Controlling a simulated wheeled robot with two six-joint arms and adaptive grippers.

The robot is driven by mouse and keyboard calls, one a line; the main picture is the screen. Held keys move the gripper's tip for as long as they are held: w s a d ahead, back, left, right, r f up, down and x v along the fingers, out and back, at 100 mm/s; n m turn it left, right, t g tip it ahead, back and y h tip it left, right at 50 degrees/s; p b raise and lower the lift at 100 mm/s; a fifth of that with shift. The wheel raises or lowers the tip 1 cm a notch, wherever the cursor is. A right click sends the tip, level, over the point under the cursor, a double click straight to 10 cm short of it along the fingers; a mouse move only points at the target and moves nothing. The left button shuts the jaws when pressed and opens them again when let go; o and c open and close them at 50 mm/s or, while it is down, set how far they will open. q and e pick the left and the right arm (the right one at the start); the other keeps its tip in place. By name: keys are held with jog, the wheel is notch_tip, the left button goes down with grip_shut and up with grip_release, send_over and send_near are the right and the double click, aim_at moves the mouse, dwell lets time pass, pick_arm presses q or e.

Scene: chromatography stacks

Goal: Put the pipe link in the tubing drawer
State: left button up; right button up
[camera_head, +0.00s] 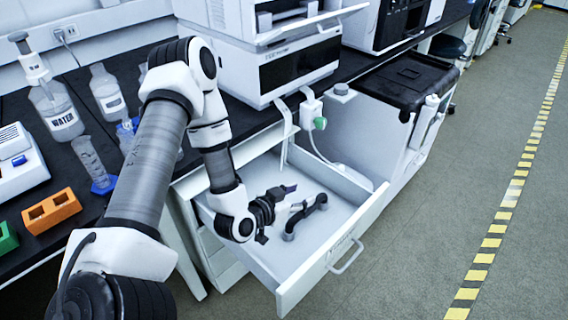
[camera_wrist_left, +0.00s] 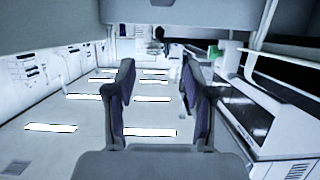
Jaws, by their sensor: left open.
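The pipe link (camera_head: 306,213), a dark bent piece with a rounded foot at each end, lies on the white floor of the open tubing drawer (camera_head: 325,262). My left gripper (camera_head: 278,212) is over the drawer, just left of the pipe link and close to it. Whether they touch is hard to tell. Its fingers are apart with nothing between them, as the left wrist view (camera_wrist_left: 158,88) also shows. The pipe link does not show in that view. My right gripper is not in view.
The drawer's front panel with its handle (camera_head: 346,257) stands out over the grey floor. A white instrument (camera_head: 285,60) sits on the black bench above. A water bottle (camera_head: 56,112), glassware and an orange block (camera_head: 51,210) stand at the left. A black-topped bin (camera_head: 405,78) is beyond the drawer.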

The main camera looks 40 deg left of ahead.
pick_arm(q)
jog(key=p+v, duration=0.2)
jog(key=v, duration=0.5)
jog(key=shift+s, duration=0.3)
jog(key=shift+r, duration=0.1)
dwell(0.6)
